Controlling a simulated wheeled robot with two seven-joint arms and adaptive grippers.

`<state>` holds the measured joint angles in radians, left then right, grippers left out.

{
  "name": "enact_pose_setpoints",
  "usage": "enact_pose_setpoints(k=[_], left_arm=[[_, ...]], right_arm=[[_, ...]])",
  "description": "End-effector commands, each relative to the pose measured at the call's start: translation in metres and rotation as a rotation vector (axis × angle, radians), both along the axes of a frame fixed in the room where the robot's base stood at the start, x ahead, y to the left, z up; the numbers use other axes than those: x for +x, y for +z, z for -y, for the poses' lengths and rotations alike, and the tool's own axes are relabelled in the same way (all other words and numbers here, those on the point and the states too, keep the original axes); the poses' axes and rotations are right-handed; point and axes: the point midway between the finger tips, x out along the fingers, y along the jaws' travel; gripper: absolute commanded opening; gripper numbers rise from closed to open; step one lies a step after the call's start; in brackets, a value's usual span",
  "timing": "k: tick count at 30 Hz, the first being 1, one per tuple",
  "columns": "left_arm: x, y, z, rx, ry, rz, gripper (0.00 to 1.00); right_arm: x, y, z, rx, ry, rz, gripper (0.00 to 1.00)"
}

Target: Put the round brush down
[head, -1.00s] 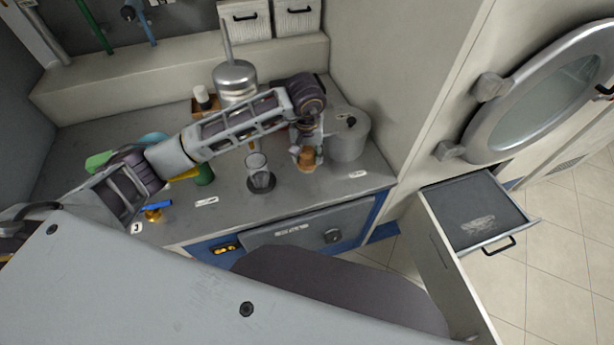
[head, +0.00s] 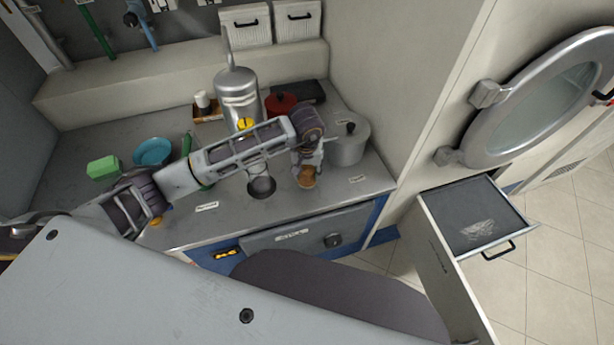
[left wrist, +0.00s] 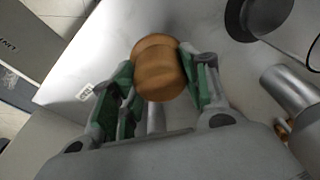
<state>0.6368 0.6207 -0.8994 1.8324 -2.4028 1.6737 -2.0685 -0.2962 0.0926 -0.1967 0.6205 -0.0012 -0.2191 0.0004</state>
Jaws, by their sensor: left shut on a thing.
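The round brush (head: 306,177) has a rounded wooden body and is near the front right part of the grey counter (head: 225,225). My left gripper (head: 306,166) is shut on it from above. In the left wrist view the brush (left wrist: 158,68) sits between the two green-padded fingers (left wrist: 160,82). Its underside is hidden, so I cannot tell whether it touches the counter. My right gripper is not in view.
A grey lidded pot (head: 347,144) stands close to the right of the gripper, and a dark-based glass (head: 261,186) to its left. A red-lidded pot (head: 280,104), silver canister (head: 238,98) and blue bowl (head: 152,151) stand further back. An open drawer (head: 483,220) juts out at right.

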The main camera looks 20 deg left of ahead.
Motion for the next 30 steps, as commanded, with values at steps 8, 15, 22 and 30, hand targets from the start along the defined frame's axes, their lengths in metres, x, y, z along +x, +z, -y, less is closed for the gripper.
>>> enact_pose_setpoints(k=[8,15,22,30], left_arm=[[-0.001,-0.025,0.000,-0.001,0.001,-0.003,0.17],[0.000,-0.035,0.000,0.000,-0.001,0.000,0.17],[0.000,-0.035,0.000,0.000,-0.001,0.000,0.17],[0.000,-0.038,0.000,0.000,0.000,0.000,0.51]], right_arm=[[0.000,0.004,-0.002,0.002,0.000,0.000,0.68],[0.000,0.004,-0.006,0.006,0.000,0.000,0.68],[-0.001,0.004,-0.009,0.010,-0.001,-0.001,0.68],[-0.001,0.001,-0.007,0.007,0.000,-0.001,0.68]])
